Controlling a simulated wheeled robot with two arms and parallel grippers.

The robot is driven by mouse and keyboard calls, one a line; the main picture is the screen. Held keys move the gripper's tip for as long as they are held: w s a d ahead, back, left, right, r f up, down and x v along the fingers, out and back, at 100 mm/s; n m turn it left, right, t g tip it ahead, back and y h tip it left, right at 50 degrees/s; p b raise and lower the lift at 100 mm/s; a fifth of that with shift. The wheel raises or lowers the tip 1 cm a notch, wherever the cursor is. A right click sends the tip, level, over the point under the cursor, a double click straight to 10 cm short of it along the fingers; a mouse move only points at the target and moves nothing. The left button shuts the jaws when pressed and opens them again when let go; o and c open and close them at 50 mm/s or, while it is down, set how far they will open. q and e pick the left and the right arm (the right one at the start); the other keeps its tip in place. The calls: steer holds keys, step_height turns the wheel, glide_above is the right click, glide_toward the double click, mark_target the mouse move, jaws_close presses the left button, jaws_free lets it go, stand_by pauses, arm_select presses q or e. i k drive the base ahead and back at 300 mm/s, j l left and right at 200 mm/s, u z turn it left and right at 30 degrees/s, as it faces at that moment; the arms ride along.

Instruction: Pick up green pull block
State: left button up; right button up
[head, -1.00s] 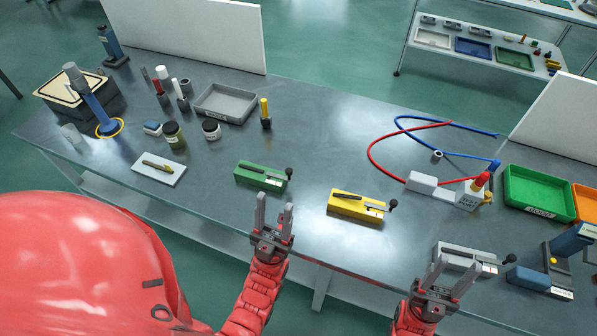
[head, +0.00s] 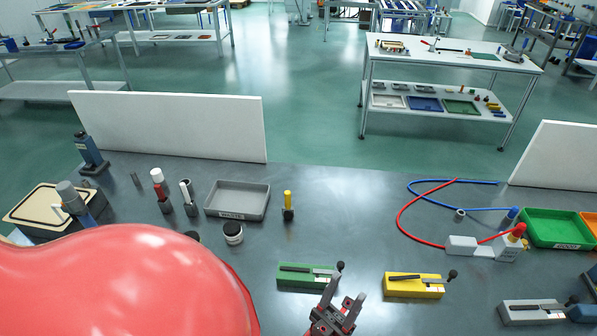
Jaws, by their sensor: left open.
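The green pull block (head: 300,277) lies on the grey workbench at the bottom middle of the head view. It has a dark lever on top with a black ball knob at its right end. My left gripper (head: 345,293) is open, fingers pointing up in the picture, just in front of the block's right end. One fingertip overlaps the block's right part in the picture; I cannot tell whether they touch. Nothing shows between the fingers. My right gripper is out of view.
A yellow block (head: 412,287) and a grey block (head: 535,313) of the same kind lie to the right. Red and blue hoses curve at the right. Bench centre is clear.

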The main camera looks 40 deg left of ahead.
mark_target(296, 274)
steer(key=k+j, duration=0.2)
steer(key=j, duration=0.25)
steer(key=k+j+z, duration=0.1)
steer(key=j, duration=0.35)
steer(key=k+j, duration=0.3)
steer(key=j, duration=0.15)
steer(key=k+j+z, duration=0.15)
steer(key=j, duration=0.25)
steer(key=k+j, duration=0.25)
steer(key=j, duration=0.2)
steer(key=k+j+z, duration=0.1)
steer(key=k+j, duration=0.15)
steer(key=j, duration=0.15)
steer(key=i+j, duration=0.1)
steer(key=i, duration=0.3)
steer(key=i+j, duration=0.1)
steer(key=i, duration=0.35)
